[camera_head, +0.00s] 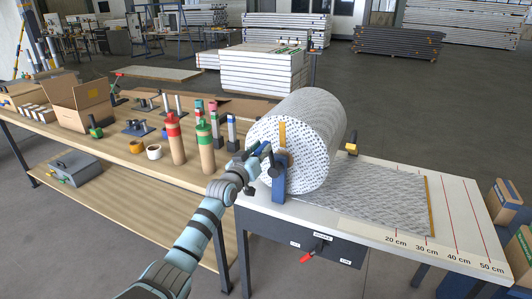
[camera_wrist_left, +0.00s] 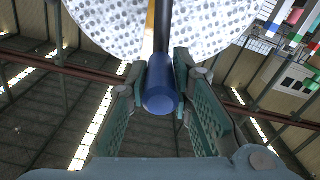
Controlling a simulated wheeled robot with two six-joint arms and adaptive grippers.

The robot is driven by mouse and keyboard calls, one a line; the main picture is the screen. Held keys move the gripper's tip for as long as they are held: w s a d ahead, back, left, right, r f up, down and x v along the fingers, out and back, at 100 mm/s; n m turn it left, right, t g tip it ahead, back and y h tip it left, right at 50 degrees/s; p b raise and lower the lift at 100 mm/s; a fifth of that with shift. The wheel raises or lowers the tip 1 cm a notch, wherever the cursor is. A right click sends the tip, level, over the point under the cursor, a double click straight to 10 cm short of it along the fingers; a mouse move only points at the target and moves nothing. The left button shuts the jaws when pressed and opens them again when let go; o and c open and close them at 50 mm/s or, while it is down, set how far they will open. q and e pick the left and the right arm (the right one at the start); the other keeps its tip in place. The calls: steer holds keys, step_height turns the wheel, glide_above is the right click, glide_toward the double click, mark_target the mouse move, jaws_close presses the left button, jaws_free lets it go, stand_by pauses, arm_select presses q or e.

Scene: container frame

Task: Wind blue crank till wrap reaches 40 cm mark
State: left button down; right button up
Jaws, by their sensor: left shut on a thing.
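The blue crank (camera_wrist_left: 161,88) has its grip between the two fingers of my left gripper (camera_wrist_left: 162,105), end towards the wrist camera. In the head view my left gripper (camera_head: 253,163) is at the near face of the large wrap roll (camera_head: 316,115), shut on the crank grip, which it partly hides. A blue bracket (camera_head: 279,182) stands at the roll's near end. The grey wrap sheet (camera_head: 375,200) lies flat on the white table, its brown front edge (camera_head: 430,205) close to the 30 cm label. The 40 cm mark (camera_head: 451,220) is bare, to the right of that edge. My right gripper is not in view.
A dark box with a red-handled lever (camera_head: 308,256) is fixed under the white table's (camera_head: 350,222) front. The wooden bench (camera_head: 110,150) on the left holds red- and green-topped tubes, tape rolls and an open carton (camera_head: 80,105). Cartons (camera_head: 503,200) stand at the right.

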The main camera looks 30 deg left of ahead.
arm_select(q)
steer(key=shift+s+a+f+n+b, duration=0.1)
steer(key=shift+a+f+n+b, duration=0.25)
steer(key=shift+a+n+b, duration=0.25)
steer(key=shift+s+a+f+n+b, duration=0.1)
steer(key=shift+a+f+n+b, duration=0.3)
steer(key=shift+a+n, duration=0.45)
steer(key=shift+a+f+n+b, duration=0.3)
steer(key=shift+a+n+b, duration=0.25)
steer(key=shift+n, duration=0.3)
steer(key=c, duration=1.4)
jaws_free()
steer(key=shift+a, duration=0.1)
steer(key=s, duration=0.4)
steer(key=s+d, duration=0.1)
steer(key=s, duration=0.7)
steer(key=shift+d, duration=0.15)
